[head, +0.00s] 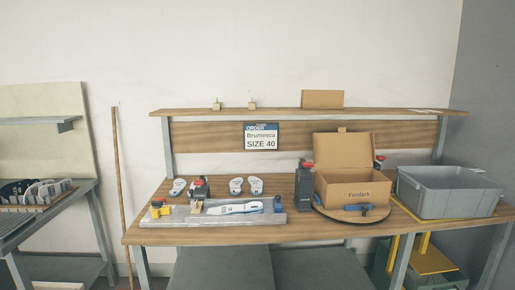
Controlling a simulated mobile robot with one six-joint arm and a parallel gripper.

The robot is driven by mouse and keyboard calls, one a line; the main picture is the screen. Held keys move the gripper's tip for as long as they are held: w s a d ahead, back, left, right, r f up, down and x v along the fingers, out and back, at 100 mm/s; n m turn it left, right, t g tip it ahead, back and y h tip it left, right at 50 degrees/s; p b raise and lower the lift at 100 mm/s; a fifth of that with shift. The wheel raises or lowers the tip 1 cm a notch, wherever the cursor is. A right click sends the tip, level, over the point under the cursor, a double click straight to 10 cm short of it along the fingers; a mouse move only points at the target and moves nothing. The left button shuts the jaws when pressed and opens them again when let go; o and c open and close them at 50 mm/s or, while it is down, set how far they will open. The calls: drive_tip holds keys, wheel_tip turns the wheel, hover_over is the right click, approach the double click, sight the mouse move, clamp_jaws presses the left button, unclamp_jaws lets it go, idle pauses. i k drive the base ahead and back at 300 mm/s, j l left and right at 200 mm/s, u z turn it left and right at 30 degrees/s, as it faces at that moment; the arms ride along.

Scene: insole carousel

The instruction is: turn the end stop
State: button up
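A flat grey fixture plate (230,219) lies on the front left of the wooden workbench. A white insole-shaped piece with blue markings (233,208) lies on it. A yellow block (160,209) sits at the plate's left end and a small blue block (278,205) at its right end. A small tan block (196,207) stands by the insole's left end. I cannot tell which of these is the end stop, or how it is turned. My gripper is not in view.
An open cardboard box marked Ferdark (353,190) stands on a round board (330,216), with a blue tool (350,211) before it. A dark red-topped device (304,186) stands left, a grey bin (447,206) right. Sandals (246,186) lie behind the plate.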

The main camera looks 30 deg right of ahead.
sight(157, 208)
drive_tip(key=i+j+z, duration=0.45)
drive_tip(key=i+j, duration=0.35)
drive_tip(key=i, duration=0.45)
drive_tip(key=i+j+z, duration=0.4)
drive_tip(key=i+j, duration=0.65)
drive_tip(key=j, duration=0.15)
